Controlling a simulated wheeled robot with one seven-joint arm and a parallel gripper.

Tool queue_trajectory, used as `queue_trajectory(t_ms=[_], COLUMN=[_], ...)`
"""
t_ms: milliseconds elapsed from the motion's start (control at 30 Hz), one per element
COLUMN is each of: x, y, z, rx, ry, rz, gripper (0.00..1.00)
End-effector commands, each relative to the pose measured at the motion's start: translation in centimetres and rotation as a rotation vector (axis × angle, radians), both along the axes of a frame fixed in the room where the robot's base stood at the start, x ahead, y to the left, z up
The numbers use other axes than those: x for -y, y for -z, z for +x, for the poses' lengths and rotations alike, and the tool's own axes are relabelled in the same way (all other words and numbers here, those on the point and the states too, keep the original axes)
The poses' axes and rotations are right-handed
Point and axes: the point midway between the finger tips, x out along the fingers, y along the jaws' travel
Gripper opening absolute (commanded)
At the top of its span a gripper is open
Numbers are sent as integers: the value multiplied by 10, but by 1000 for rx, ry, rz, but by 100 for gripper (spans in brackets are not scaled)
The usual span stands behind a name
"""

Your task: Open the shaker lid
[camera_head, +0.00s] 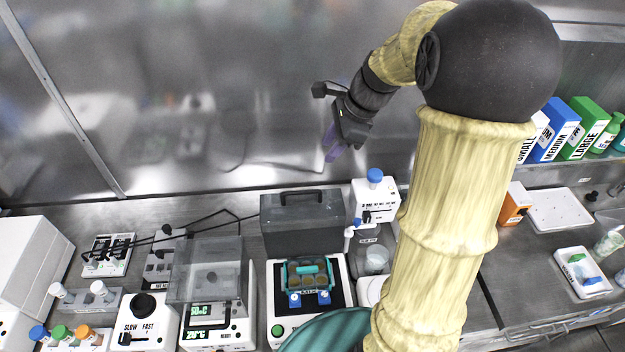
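A white shaker-like unit (278,299) with a green button stands at the lower middle of the bench. Its black top carries a teal rack (307,268) with several round brown-topped items. A dark grey box-like cover with a handle (292,222) stands right behind it; I cannot tell whether it is the hinged lid, swung back. To the left, a clear lid (205,262) lies over a white unit with green displays (212,333). My gripper (332,146) has purple fingers and is in the air before the back wall, apart from these things. Its finger gap does not show clearly.
A white bottle-like unit with a blue cap (375,202) stands right of the grey cover. A SLOW/FAST mixer (147,322) and capped bottles stand at lower left. Boxes (590,125) line a shelf at right, above white trays (560,210). My arm hides part of the bench.

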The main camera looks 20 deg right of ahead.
Motion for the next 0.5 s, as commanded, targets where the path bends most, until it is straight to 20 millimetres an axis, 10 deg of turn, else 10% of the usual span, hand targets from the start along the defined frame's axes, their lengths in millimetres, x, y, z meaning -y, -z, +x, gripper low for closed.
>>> queue_trajectory(t_ms=[500], x=[-9], y=[19], z=[4], rx=[-3], ry=[-6], rz=[1], gripper=[34])
